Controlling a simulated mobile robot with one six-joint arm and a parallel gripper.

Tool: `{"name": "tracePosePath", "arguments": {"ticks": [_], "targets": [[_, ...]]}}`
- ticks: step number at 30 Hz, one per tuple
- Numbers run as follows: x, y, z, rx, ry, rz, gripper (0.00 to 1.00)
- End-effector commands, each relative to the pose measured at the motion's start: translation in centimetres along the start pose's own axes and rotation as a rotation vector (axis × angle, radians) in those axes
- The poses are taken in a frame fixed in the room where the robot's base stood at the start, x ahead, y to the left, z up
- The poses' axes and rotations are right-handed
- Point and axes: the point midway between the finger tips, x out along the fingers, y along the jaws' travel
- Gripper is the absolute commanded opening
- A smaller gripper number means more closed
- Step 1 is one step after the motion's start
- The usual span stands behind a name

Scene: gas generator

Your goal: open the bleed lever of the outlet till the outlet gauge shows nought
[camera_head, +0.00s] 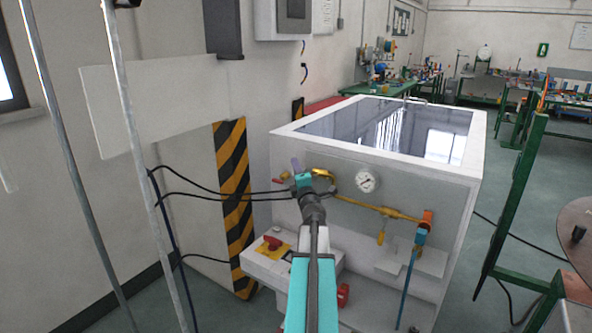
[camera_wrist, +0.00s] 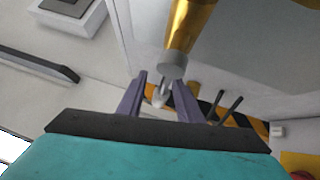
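My gripper (camera_head: 297,165) is at the left end of the brass pipe (camera_head: 380,209) on the front panel of the white cabinet. In the wrist view, its two purple fingers (camera_wrist: 159,88) stand apart. A brass fitting with a grey end (camera_wrist: 172,64) lies just beyond the fingertips, and a small pale metal piece shows between the fingers. I cannot tell whether they touch it or whether it is the bleed lever. A round white gauge (camera_head: 368,181) is on the panel right of my gripper; its reading is too small to tell. My gripper hides part of the fittings.
A brass handle (camera_head: 381,237) hangs below the pipe. An orange fitting (camera_head: 427,218) and blue hose (camera_head: 408,280) are at the right. A control box with a red knob (camera_head: 272,243) stands low left. Metal poles (camera_head: 150,180) and black cables cross the left side.

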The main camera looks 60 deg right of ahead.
Motion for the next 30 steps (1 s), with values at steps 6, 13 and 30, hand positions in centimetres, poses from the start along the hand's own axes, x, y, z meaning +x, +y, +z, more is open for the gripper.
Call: {"name": "tracePosePath", "arguments": {"ticks": [6,13,30], "targets": [[0.69,0.01,-0.03,0.0,0.0,0.0,0.32],[0.68,0.01,-0.04,0.0,0.0,0.0,0.32],[0.66,0.03,-0.04,-0.001,0.001,-0.001,0.0]]}}
